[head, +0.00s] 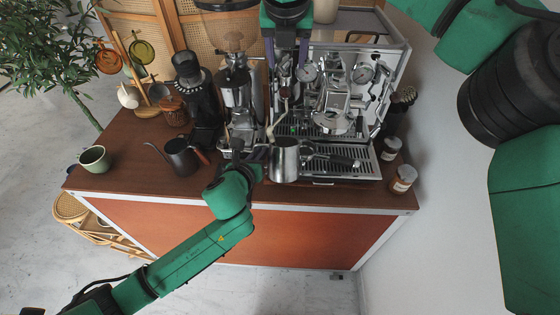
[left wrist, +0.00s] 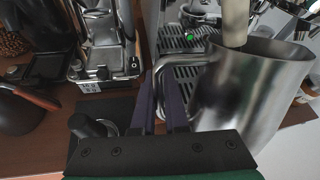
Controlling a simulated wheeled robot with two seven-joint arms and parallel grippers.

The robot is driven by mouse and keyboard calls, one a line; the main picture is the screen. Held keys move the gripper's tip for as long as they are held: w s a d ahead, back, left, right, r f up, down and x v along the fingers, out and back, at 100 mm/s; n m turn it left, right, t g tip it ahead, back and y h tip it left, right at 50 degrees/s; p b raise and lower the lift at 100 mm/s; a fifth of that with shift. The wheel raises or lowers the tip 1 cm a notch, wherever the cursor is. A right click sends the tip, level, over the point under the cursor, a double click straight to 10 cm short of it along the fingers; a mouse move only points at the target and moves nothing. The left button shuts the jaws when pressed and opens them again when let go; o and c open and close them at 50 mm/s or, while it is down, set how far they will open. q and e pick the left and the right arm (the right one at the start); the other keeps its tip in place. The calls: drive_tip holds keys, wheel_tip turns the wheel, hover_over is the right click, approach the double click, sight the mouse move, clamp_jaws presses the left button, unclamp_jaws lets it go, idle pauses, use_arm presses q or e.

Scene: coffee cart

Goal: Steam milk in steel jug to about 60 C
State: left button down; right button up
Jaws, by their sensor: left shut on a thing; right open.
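The steel jug (head: 285,163) is at the front left edge of the espresso machine, over the drip tray; it fills the right of the left wrist view (left wrist: 245,100). My left gripper (head: 260,156) is shut on its handle (left wrist: 178,70), the fingers on either side. The pale steam wand (head: 284,110) comes down to the jug, and its lower part (left wrist: 236,22) lies within the jug's mouth; how deep is hidden. The milk is hidden. My right gripper (head: 287,62) is open, pointing down at the machine's upper left; whether it touches a knob I cannot tell.
The espresso machine (head: 345,95) has a portafilter (head: 335,158) right of the jug. A grinder (head: 237,90) and dark kettle (head: 180,157) stand left. Jars (head: 403,178) stand at the right edge. A green cup (head: 94,158) is far left. The cart's front left top is clear.

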drive_tip(key=shift+d+f+b, duration=0.1)
drive_tip(key=shift+f+b, duration=1.95)
drive_tip(key=shift+f, duration=0.05)
use_arm(q)
drive_tip(key=s+f, duration=0.7)
drive_tip(key=shift+s+d, duration=0.15)
drive_tip(key=shift+s, duration=0.2)
use_arm(e)
drive_tip(key=shift+r+p, duration=0.85)
drive_tip(key=shift+r, duration=0.05)
drive_tip(key=shift+r+p, duration=0.35)
drive_tip(key=shift+p, duration=0.05)
use_arm(q)
drive_tip(key=s+r, duration=0.2)
drive_tip(key=s, duration=0.5)
drive_tip(key=shift+s, duration=0.15)
